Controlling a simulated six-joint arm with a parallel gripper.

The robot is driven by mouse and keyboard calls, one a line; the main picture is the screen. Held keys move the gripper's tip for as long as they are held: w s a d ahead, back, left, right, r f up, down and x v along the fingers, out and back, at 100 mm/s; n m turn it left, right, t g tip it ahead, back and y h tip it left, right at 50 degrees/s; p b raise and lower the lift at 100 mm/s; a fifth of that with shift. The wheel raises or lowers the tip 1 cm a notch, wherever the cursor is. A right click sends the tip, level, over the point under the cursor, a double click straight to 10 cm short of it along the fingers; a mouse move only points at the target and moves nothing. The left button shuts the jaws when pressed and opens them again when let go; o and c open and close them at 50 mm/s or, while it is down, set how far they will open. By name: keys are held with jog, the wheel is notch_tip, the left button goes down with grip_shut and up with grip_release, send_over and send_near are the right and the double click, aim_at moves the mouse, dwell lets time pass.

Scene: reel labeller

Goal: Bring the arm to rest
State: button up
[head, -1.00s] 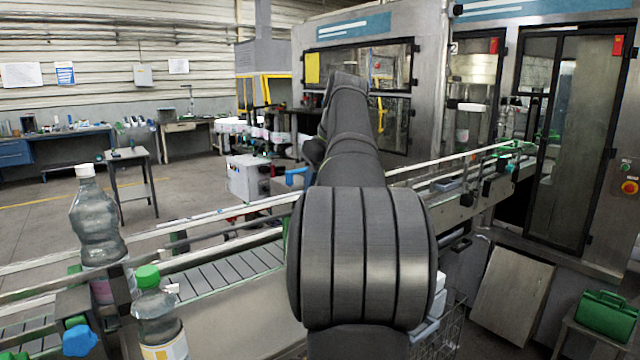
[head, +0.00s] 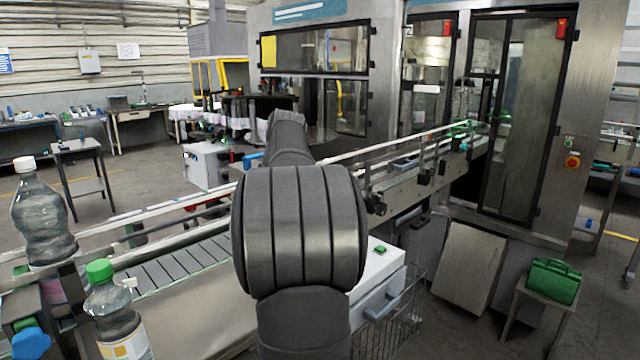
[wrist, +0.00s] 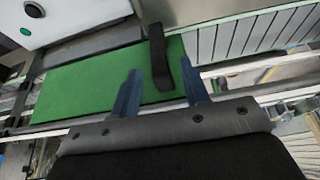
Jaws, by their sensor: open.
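My arm reaches forward over the conveyor in the head view, and its own links hide my gripper there. In the wrist view my gripper (wrist: 160,92) shows two blue fingers spread apart with nothing held between them. The fingers point over a green mat (wrist: 85,88) beside the slatted conveyor belt (wrist: 250,42). A dark bar (wrist: 160,60) stands over the mat, just past the fingertips. I cannot tell whether the fingers touch anything.
A green-capped bottle (head: 112,312) and a white-capped bottle (head: 42,215) stand at the left by the conveyor. Metal guide rails (head: 395,140) run along it. A white box with a green button (head: 378,262) is right of my arm. A green case (head: 553,280) sits on a stool.

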jog(key=x, duration=0.6)
jog(key=shift+f, duration=0.1)
jog(key=v, duration=1.7)
jog(key=shift+r, duration=0.2)
jog(key=shift+x, duration=8.8)
jog(key=shift+s+a+r, duration=0.1)
jog(key=shift+s+a, duration=0.2)
jog(key=shift+s, duration=0.15)
